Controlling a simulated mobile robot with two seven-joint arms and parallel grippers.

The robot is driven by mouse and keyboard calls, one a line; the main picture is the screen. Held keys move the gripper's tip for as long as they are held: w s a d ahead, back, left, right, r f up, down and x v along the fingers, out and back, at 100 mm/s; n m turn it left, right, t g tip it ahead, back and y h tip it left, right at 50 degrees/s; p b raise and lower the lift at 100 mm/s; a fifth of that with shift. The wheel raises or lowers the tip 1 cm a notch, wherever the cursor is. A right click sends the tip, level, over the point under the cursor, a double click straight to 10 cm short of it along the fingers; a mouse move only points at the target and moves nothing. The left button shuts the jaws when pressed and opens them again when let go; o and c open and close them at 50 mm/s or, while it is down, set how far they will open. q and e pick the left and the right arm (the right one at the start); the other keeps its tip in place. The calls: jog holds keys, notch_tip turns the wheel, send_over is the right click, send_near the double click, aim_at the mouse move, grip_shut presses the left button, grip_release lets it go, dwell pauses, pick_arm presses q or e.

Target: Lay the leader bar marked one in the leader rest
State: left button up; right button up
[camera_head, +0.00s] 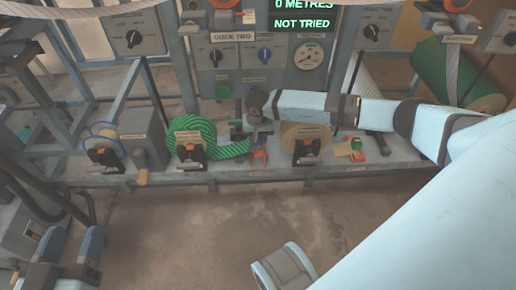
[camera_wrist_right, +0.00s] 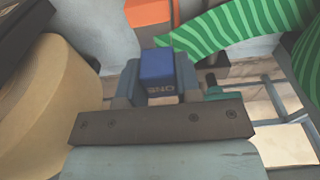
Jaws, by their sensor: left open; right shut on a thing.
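My right gripper (camera_head: 250,127) is low over the bench, at the end of the green striped strip. In the right wrist view, its fingers (camera_wrist_right: 158,78) are shut on the leader bar marked one (camera_wrist_right: 158,68), a blue block whose lettering reads upside down. The green striped strip (camera_wrist_right: 236,28) runs past the bar to the upper right; the wrist view does not show clearly whether they join. I cannot pick out the leader rest for certain. My left gripper (camera_head: 70,243) is open and empty at the lower left, away from the bench.
A green striped roll (camera_head: 192,135) stands on the bench left of my right gripper. A tan roll (camera_head: 306,132) stands to its right, also close in the wrist view (camera_wrist_right: 50,105). An orange part (camera_head: 260,158) is below the gripper. The floor (camera_head: 190,225) in front is clear.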

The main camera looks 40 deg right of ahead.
notch_tip(320, 180, down, 4)
jog(key=shift+f+b, duration=0.1)
jog(key=shift+b, duration=0.75)
jog(key=shift+f, duration=0.3)
jog(key=shift+r, duration=0.1)
jog(key=o, duration=1.1)
jog(key=shift+c, duration=0.2)
pick_arm(q)
jog(key=shift+w+a+r+m+t+h, duration=0.15)
jog(key=shift+w+a+m+t+h, duration=0.3)
jog(key=shift+m, duration=0.35)
jog(key=shift+d, duration=0.1)
